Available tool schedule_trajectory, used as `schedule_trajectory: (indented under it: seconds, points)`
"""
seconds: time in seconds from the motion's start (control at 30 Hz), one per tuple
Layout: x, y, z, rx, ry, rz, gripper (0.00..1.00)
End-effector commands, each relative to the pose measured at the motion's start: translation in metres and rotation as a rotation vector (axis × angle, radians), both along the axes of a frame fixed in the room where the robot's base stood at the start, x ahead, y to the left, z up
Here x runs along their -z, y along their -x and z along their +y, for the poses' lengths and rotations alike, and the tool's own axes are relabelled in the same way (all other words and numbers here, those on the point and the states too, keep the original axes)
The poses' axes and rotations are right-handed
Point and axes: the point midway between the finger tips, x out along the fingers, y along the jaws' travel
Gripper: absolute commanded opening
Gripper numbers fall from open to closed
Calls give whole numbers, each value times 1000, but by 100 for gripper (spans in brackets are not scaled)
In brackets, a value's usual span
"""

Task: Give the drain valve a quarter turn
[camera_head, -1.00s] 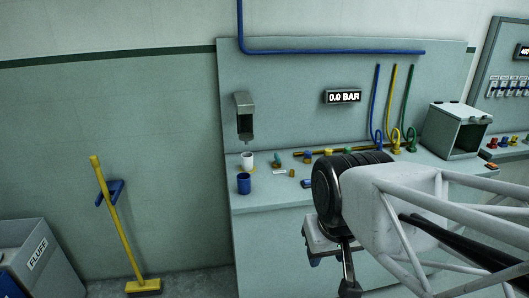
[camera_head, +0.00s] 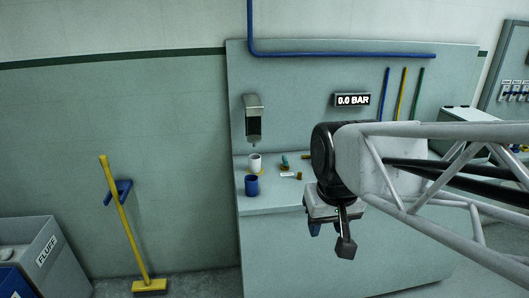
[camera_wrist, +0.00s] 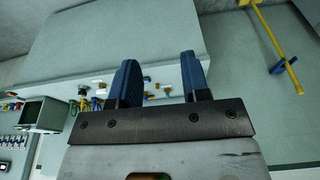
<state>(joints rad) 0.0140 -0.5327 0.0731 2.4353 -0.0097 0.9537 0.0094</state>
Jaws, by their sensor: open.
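My gripper (camera_head: 331,236) hangs in front of the bench in the head view, its jaws open and empty. In the wrist view its two dark blue fingers (camera_wrist: 158,68) stand apart with nothing between them. On the bench top behind it sit a small teal fitting (camera_head: 285,162) and a white label (camera_head: 287,174). I cannot tell which fitting is the drain valve. My arm hides most of the row of small coloured fittings in the head view. In the wrist view some fittings (camera_wrist: 97,85) show beyond the fingers, small and partly covered.
A white cup (camera_head: 254,162) and a blue cup (camera_head: 251,185) stand at the bench's left under a dispenser (camera_head: 253,118). A yellow broom (camera_head: 124,222) leans on the wall. The floor between broom and bench is clear.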

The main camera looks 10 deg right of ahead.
Motion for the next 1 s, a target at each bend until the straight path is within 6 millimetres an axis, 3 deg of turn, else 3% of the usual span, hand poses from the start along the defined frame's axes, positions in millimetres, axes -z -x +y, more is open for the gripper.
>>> schedule_trajectory:
  seconds: [0.53, 1.0]
  points:
    - [-32, -131, -8, -3, 1, 44, 43]
    - [-36, -246, -18, -5, 1, 79, 43]
